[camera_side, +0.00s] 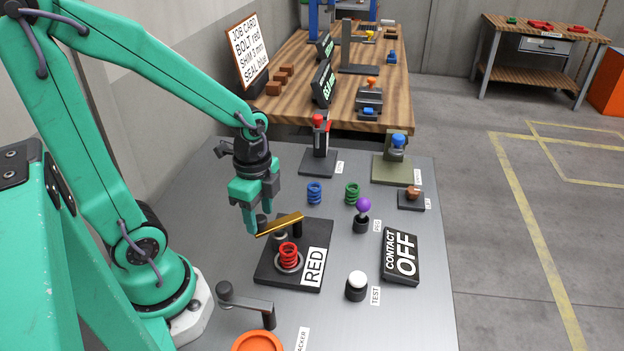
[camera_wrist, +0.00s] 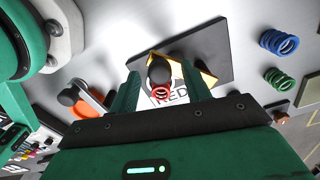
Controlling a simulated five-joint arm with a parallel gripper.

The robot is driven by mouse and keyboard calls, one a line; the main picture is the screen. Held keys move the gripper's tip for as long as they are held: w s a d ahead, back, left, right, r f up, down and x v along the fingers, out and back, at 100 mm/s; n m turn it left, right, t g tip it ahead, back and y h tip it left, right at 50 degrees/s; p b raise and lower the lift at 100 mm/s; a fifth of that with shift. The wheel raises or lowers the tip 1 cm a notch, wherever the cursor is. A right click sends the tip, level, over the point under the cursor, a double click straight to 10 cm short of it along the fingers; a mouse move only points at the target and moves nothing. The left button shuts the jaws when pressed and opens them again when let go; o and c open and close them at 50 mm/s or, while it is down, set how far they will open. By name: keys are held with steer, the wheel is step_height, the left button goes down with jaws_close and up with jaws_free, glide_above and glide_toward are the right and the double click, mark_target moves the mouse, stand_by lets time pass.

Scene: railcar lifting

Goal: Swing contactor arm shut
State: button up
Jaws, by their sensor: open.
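The contactor arm is a brass bar (camera_side: 281,225) with a black knob (camera_side: 262,222) at its left end, above a black base (camera_side: 270,270) labelled RED. It is raised at its right end beside a black post. A red spring (camera_side: 289,256) stands upright in a ring on that base, in front of the bar. My gripper (camera_side: 260,212) is open and points down at the knob. In the wrist view, the knob (camera_wrist: 160,70) appears between the two fingers (camera_wrist: 160,88); I cannot tell whether they touch it. The spring is partly hidden there. A sign (camera_side: 401,255) reads CONTACT OFF.
A crank lever (camera_side: 247,303) and an orange bowl (camera_side: 257,342) are at the front. A white TEST button (camera_side: 357,285) and a purple-topped peg (camera_side: 362,212) stand to the right. Blue (camera_side: 314,193) and green (camera_side: 352,193) springs stand behind the base.

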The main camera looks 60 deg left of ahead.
steer(key=shift+f, duration=0.2)
jaws_close()
